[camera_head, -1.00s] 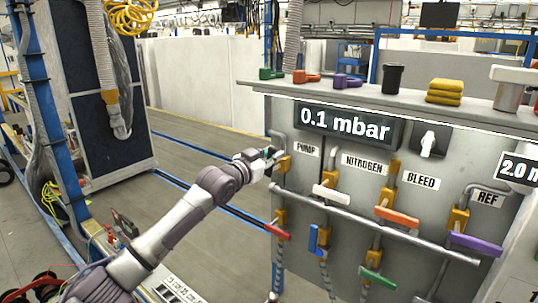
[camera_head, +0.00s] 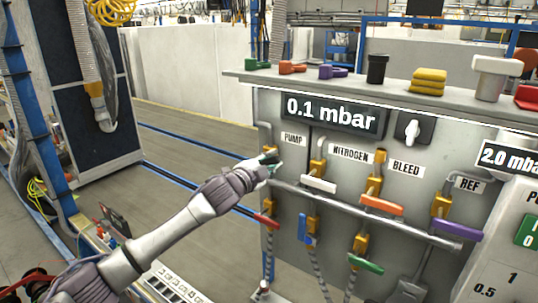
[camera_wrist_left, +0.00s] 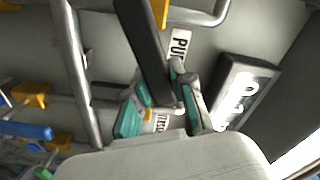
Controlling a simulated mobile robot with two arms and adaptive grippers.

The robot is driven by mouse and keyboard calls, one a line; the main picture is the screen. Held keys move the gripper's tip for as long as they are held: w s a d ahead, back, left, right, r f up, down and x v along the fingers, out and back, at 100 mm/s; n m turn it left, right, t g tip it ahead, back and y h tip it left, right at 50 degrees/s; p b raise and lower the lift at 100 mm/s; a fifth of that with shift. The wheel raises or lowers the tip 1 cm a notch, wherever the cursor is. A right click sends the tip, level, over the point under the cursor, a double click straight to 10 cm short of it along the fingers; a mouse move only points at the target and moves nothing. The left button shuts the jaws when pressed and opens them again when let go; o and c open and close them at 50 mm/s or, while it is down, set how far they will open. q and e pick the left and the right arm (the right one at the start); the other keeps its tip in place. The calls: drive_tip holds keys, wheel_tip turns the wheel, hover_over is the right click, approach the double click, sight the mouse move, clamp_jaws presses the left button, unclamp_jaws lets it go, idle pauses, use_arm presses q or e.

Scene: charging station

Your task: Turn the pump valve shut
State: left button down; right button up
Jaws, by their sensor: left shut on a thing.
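The PUMP label (camera_head: 293,139) is at the panel's upper left. My left gripper (camera_head: 269,162) is just below and left of it, at the pump valve, and covers most of that valve in the head view. In the left wrist view a long dark handle (camera_wrist_left: 143,45) lies between the two fingers of my left gripper (camera_wrist_left: 160,108), which is shut on it. A yellow valve part (camera_wrist_left: 160,12) shows behind the handle's upper end, and part of the PUMP label (camera_wrist_left: 180,45) shows beside it. My right gripper is not in view.
The NITROGEN valve's white handle (camera_head: 319,185) and BLEED valve's orange handle (camera_head: 382,205) are to the right. A red handle (camera_head: 266,221) is below my gripper. A long grey pipe (camera_head: 400,231) crosses the panel. The gauge reads 0.1 mbar (camera_head: 330,113).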

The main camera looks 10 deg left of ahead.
use_arm(q)
drive_tip(key=shift+s+d+f+m, duration=0.1)
drive_tip(key=shift+f+m, duration=0.35)
drive_tip(key=shift+m, duration=0.4)
drive_tip(key=shift+w+d+f+m, duration=0.1)
drive_tip(key=shift+f+m, duration=0.35)
drive_tip(key=shift+m, duration=0.35)
drive_tip(key=shift+s+d+f+m, duration=0.1)
drive_tip(key=shift+f+m, duration=0.35)
drive_tip(key=shift+m, duration=0.4)
drive_tip(key=shift+f, duration=0.1)
drive_tip(key=c, duration=1)
unclamp_jaws()
drive_tip(key=shift+o, duration=0.2)
drive_tip(key=shift+a, duration=0.1)
drive_tip(key=v, duration=1.2)
